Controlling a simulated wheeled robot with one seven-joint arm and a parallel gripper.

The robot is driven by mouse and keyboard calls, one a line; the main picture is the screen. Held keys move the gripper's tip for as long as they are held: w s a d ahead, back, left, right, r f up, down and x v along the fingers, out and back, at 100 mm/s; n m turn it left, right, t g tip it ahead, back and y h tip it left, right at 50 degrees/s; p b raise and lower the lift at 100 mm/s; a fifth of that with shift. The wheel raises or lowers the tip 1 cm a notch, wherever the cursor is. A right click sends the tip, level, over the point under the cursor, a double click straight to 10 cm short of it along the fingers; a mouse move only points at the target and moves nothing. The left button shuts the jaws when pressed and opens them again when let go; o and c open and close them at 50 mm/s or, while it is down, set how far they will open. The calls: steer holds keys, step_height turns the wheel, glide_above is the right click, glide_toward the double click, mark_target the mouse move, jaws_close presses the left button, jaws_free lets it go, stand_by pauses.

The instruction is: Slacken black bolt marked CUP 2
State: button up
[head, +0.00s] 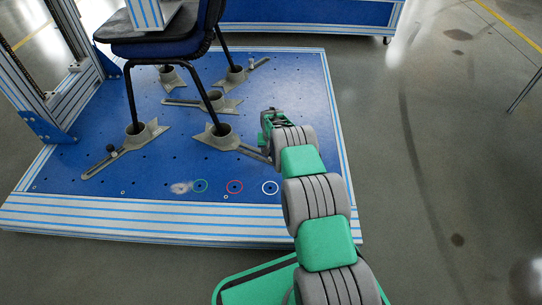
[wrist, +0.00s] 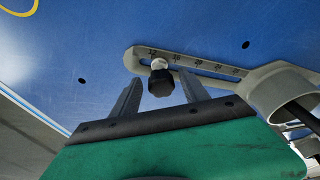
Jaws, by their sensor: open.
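In the wrist view a black bolt (wrist: 160,84) with a pale shank stands at the end of a grey slotted arm (wrist: 200,64) with scale marks. The arm runs right to a grey cup (wrist: 285,92) holding a black chair leg. My gripper (wrist: 159,80) is open, with one finger on each side of the bolt; I cannot tell whether either touches it. In the head view this appears to be the front right cup (head: 220,136), its arm reaching towards my wrist. My own arm hides the bolt and fingertips there. No CUP 2 label is readable.
The chair (head: 160,45) stands on the blue platform (head: 300,85), its legs in grey cups. Another cup (head: 140,132) at left has a black knob (head: 110,148). Coloured rings (head: 234,187) mark the platform's front. The platform's right side is mostly clear.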

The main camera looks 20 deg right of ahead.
steer(key=m, duration=0.3)
steer(key=shift+h, duration=0.4)
steer(key=shift+a, duration=0.1)
steer(key=shift+m+g, duration=0.3)
steer(key=shift+m, duration=0.6)
steer(key=shift+m+h, duration=0.3)
steer(key=shift+m, duration=0.9)
steer(key=shift+g, duration=0.3)
steer(key=c, duration=1.1)
steer(key=shift+n+p, duration=0.35)
steer(key=shift+n, duration=0.35)
steer(key=o, duration=1.1)
steer(key=shift+r, duration=0.1)
